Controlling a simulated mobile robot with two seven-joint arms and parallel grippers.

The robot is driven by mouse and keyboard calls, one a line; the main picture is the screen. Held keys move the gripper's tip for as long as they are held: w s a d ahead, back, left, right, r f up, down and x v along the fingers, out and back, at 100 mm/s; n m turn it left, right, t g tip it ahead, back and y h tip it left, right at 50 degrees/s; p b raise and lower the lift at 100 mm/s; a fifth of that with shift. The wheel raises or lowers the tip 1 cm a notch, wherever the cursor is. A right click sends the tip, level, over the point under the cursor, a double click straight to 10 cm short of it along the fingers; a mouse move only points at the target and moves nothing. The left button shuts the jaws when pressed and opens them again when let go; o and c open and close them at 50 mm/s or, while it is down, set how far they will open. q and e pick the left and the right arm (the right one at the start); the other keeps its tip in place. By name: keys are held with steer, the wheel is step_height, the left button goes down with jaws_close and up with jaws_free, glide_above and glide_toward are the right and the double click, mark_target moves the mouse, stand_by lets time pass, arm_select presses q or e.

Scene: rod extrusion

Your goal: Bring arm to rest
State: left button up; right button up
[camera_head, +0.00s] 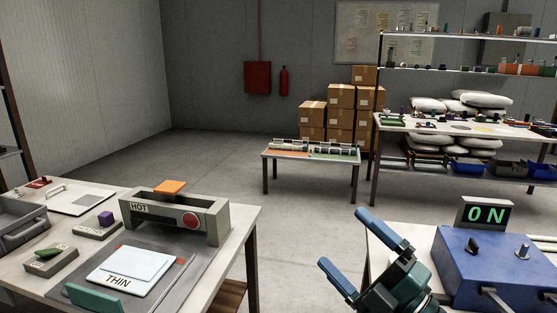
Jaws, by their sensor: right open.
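My right gripper (352,252) shows at the bottom right of the head view, with two blue fingers spread wide apart and nothing between them. It is raised in front of the right table's near-left part, beside a blue machine box (500,262). My left gripper is not in the view.
A left table (235,235) holds a grey frame marked HOT (140,208), a white plate marked THIN (145,262) and small blocks. Open floor (300,215) lies between the tables. A low bench (310,155) stands behind.

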steer(key=s+d+f+m+h, duration=0.2)
steer(key=d+f+m+h, duration=1.05)
steer(key=m+h, duration=0.6)
steer(key=s+a+f+m+g+y, duration=0.3)
steer(key=s+f+m+g, duration=0.2)
steer(key=s+f+g, duration=1.05)
arm_select(q)
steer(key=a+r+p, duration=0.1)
steer(key=p, duration=0.2)
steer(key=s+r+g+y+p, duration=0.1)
steer(key=p, duration=0.2)
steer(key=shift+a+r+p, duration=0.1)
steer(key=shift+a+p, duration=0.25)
steer(key=shift+p, duration=0.05)
arm_select(e)
steer(key=w+a+f+n+t+y, duration=0.1)
steer(key=a+t+y, duration=0.2)
steer(key=a+t, duration=0.3)
steer(key=t, duration=0.3)
steer(key=shift+w+a, duration=0.15)
steer(key=shift+w, duration=0.2)
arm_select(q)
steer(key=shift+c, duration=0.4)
arm_select(e)
steer(key=shift+n+t+y, duration=0.25)
steer(key=shift+c, duration=0.4)
